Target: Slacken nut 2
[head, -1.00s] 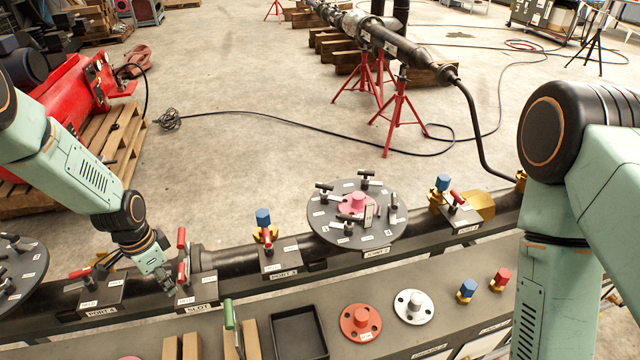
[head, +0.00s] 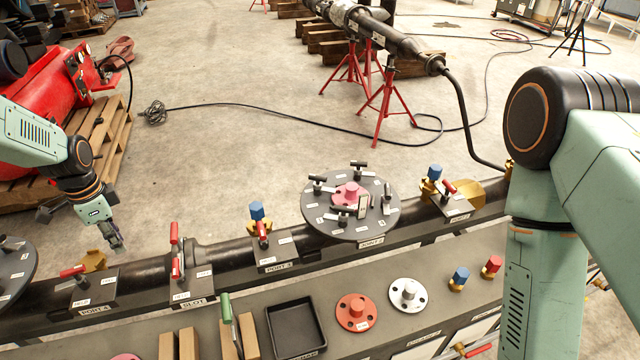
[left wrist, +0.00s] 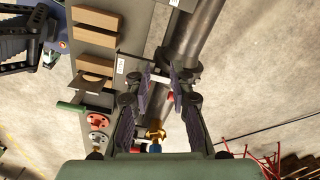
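The number labels are too small to tell which nut is 2. My left gripper (head: 116,242) is above the pipe on the left, far from this flange and clear of the slot block. It is empty, and its fingers stand apart in the left wrist view (left wrist: 160,95). My right gripper is out of view; only its arm shows.
Red-handled valves stand on the port 4 block (head: 95,292), the slot block (head: 192,290) and the port 3 block (head: 278,258). Another dark disc (head: 12,272) is at the left edge. A black tray (head: 297,330), an orange flange (head: 352,325) and a white flange (head: 405,308) are on the front bench.

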